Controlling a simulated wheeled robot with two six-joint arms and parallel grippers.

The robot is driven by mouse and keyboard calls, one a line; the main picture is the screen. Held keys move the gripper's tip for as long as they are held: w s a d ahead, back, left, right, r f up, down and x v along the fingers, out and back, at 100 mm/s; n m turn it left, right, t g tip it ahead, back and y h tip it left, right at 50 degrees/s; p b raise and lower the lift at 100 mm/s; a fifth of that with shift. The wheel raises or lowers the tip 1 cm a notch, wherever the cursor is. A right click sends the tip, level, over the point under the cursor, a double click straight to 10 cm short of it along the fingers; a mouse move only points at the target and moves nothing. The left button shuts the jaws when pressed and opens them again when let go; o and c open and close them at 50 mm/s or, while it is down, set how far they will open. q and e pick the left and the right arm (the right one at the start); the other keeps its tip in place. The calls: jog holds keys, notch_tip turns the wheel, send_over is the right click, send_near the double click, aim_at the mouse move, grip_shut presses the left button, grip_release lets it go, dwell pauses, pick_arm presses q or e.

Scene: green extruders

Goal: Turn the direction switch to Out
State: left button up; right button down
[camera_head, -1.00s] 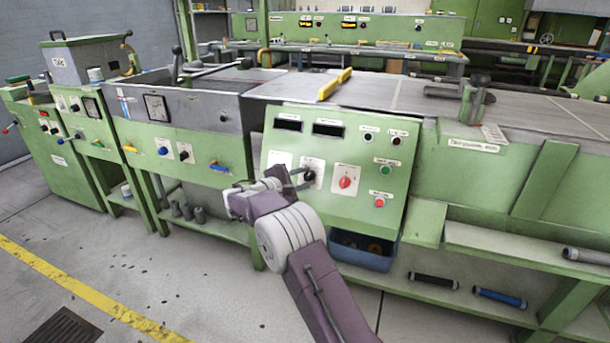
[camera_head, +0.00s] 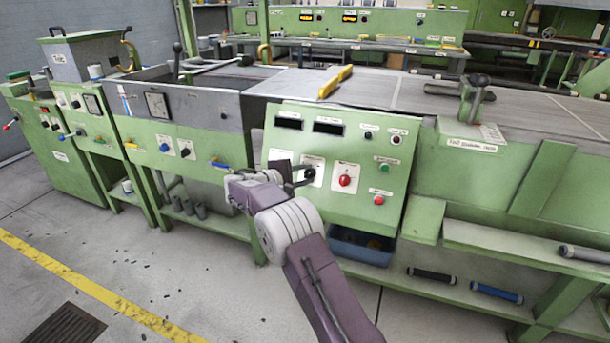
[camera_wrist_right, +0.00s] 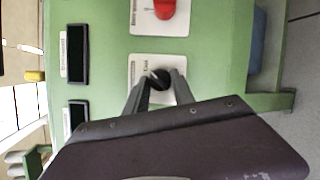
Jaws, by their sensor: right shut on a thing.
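The direction switch (camera_head: 309,174) is a black knob on a white label plate on the sloped green control panel. It also shows in the right wrist view (camera_wrist_right: 160,78), between the fingertips. My right gripper (camera_head: 300,175) reaches the panel from the lower left, its fingers at the knob. In the right wrist view my right gripper (camera_wrist_right: 157,84) is shut on the knob, one finger on each side. The knob's pointer and most of the label text are too small or covered to read. My left gripper is not in view.
A red knob (camera_head: 345,180) sits just right of the switch, with a green button (camera_head: 384,168) and a red button (camera_head: 378,200) beyond. Two dark displays (camera_head: 328,128) are above. A blue bin (camera_head: 360,246) stands under the panel.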

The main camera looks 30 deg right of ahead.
jog(key=shift+f, duration=0.1)
jog(key=c, duration=1.1)
grip_release()
jog(key=shift+a+r, duration=0.15)
jog(key=shift+r, duration=0.05)
jog(key=p+v, duration=0.3)
jog(key=v, duration=0.5)
jog(key=shift+s+a, duration=0.2)
jog(key=shift+a, duration=0.2)
